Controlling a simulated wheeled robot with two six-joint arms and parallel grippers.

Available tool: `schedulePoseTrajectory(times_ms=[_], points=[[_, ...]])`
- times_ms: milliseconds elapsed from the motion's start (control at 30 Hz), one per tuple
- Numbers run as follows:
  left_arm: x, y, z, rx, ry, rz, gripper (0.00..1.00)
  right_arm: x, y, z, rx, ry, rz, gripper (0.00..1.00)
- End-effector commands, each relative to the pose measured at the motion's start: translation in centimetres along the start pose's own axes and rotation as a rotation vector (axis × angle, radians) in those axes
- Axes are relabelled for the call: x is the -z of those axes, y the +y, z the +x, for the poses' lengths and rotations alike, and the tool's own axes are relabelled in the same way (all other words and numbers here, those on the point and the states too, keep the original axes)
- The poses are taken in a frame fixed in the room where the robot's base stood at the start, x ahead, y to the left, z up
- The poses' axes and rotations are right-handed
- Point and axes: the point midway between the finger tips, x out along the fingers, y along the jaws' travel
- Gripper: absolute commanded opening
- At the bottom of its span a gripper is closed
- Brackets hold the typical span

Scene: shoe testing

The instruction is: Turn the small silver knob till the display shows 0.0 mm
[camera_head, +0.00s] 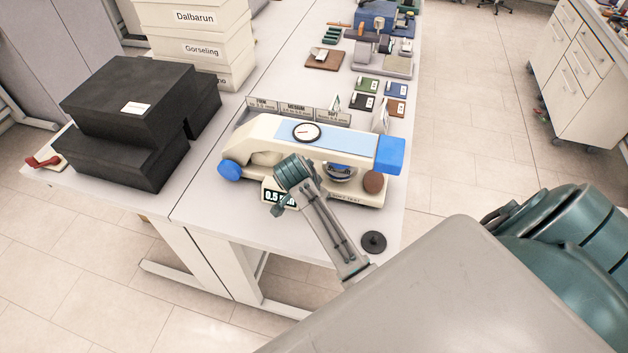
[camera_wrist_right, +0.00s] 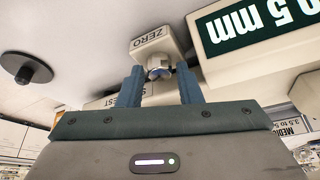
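The small silver knob (camera_wrist_right: 160,72) sits under a white block marked ZERO (camera_wrist_right: 157,44) in the right wrist view. My right gripper (camera_wrist_right: 160,80) is open, with one finger on each side of the knob and small gaps showing. Whether the fingertips reach fully around it I cannot tell. The display (camera_wrist_right: 245,22) appears upside down there and reads 0.5 mm. In the head view the display (camera_head: 271,196) is on the front of the cream and blue tester (camera_head: 262,127), partly covered by my right gripper (camera_head: 277,209). The knob is hidden there. My left gripper is not in view.
A dark round disc with a peg (camera_head: 373,242) stands at the table's front right. Black boxes (camera_head: 130,95) and white labelled boxes (camera_head: 203,48) stand to the left. Coloured sample blocks (camera_head: 367,85) lie behind the tester, which has a round dial (camera_head: 307,131) on top.

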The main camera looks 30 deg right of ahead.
Motion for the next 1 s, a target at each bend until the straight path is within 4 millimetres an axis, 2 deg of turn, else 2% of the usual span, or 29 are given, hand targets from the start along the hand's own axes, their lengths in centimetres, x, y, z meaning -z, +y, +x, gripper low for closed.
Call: schedulePoseTrajectory(times_ms=[233,400,567,833,1000], points=[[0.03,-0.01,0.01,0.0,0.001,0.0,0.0,-0.03,0.01,0.09,0.0,-0.001,0.0,0.3],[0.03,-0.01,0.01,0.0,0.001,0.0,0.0,-0.04,0.01,0.08,0.0,-0.001,0.0,0.0],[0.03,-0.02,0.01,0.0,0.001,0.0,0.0,-0.05,0.09,0.09,0.011,-0.001,-0.029,0.0],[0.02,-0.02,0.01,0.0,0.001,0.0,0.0,0.0,0.31,0.13,0.116,-0.001,-0.281,0.0],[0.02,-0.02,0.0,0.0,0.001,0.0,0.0,-0.01,0.29,0.1,0.156,-0.001,-0.378,0.0]])
